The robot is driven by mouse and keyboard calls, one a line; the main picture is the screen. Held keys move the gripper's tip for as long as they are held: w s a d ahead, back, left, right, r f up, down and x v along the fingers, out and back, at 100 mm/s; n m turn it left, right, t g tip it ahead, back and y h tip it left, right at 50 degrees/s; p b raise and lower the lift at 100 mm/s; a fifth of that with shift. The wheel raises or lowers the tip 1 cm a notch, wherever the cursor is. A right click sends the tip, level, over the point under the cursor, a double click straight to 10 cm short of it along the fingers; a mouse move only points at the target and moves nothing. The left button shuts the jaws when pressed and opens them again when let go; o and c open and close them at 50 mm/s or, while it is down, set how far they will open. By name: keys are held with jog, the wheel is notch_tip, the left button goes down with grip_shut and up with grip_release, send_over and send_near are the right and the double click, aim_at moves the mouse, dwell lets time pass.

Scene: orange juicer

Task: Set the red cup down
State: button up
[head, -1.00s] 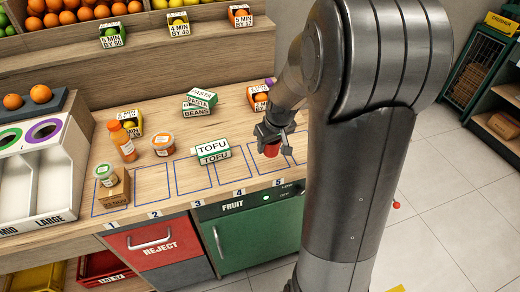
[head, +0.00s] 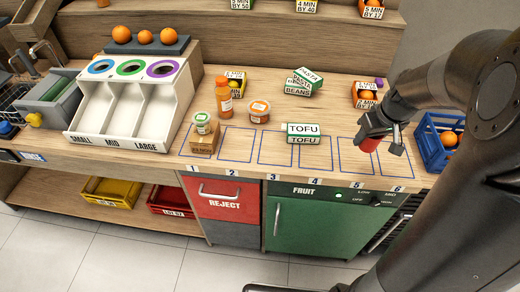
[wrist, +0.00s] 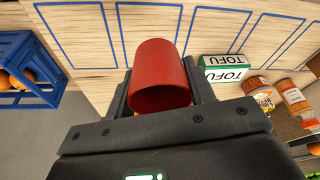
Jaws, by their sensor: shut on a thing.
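My gripper (head: 378,135) is shut on the red cup (head: 369,144), over the right part of the wooden counter (head: 345,95). In the head view the cup shows at the back of the blue outlined space 5, near space 6. Its lower part shows below the dark fingers; I cannot tell whether its base touches the counter. In the wrist view the red cup (wrist: 160,65) sits between both fingers, with blue outlines beyond it.
A blue crate with oranges (head: 440,142) is at the right. A labelled orange box (head: 367,94) stands behind. Left are an orange bottle (head: 224,98) and tubs (head: 259,111). Spaces 2 and 3 look clear.

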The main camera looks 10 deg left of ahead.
jog(key=w+a+n, duration=0.2)
jog(key=a, duration=0.8)
jog(key=n+y, duration=0.1)
jog(key=n, duration=0.1)
send_near(250, 148)
jog(key=shift+w+a+f+g, duration=0.1)
jog(key=shift+w+f+g, duration=0.2)
jog(key=shift+w+f, duration=0.4)
jog(key=shift+w+a+f, duration=0.1)
jog(key=shift+a+f, duration=0.15)
jog(key=shift+a, duration=0.15)
jog(key=shift+f, duration=1.85)
jog(key=shift+f, duration=0.2)
jog(key=o, duration=0.9)
jog(key=shift+o, duration=0.2)
